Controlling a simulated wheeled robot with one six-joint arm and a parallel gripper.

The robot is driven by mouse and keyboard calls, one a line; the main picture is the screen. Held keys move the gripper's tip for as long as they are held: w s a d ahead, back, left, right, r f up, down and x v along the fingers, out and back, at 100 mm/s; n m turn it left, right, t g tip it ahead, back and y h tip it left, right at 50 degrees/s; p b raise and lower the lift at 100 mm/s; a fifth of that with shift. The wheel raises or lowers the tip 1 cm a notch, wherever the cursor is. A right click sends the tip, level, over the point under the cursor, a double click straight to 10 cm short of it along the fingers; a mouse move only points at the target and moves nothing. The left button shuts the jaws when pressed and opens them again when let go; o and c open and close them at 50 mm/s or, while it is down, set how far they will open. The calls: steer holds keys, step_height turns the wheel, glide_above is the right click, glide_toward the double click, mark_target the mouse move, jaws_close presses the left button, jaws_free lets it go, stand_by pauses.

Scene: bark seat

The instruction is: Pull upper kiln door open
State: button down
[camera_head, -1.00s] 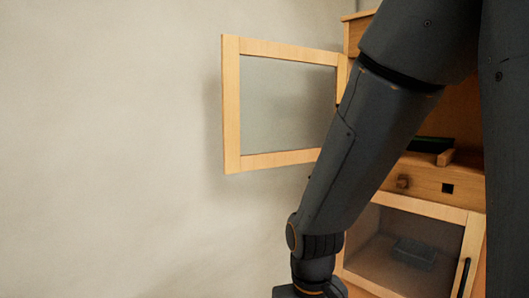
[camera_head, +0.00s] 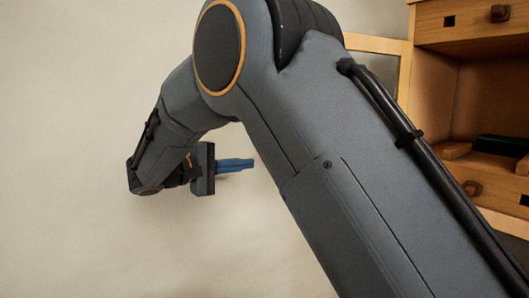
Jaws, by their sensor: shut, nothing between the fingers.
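The upper kiln door (camera_head: 375,43) is a pale wooden frame with a glass pane. Only its top rail, a strip of glass and the upright by the cabinet show; my arm hides the rest. It stands swung out to the left of the cabinet. The compartment (camera_head: 432,100) is uncovered, its inside in view. My gripper (camera_head: 250,163) has blue fingers, shut and empty, pointing right. It appears in front of the bare wall, left of the visible part of the door, with no contact visible.
A wooden drawer (camera_head: 468,22) with a dark knob is above the compartment. A dark green object (camera_head: 502,146) lies inside near wooden bars. Another drawer knob (camera_head: 472,188) shows below, partly behind my arm. The pale wall (camera_head: 70,100) fills the left side.

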steer(key=w+d+r+t+p, duration=0.1)
steer(key=w+d+r+p, duration=0.1)
steer(key=d+p, duration=0.3)
steer(key=shift+w+d, duration=0.3)
steer(key=shift+d, duration=0.2)
stand_by(0.3)
steer(key=shift+r, duration=0.15)
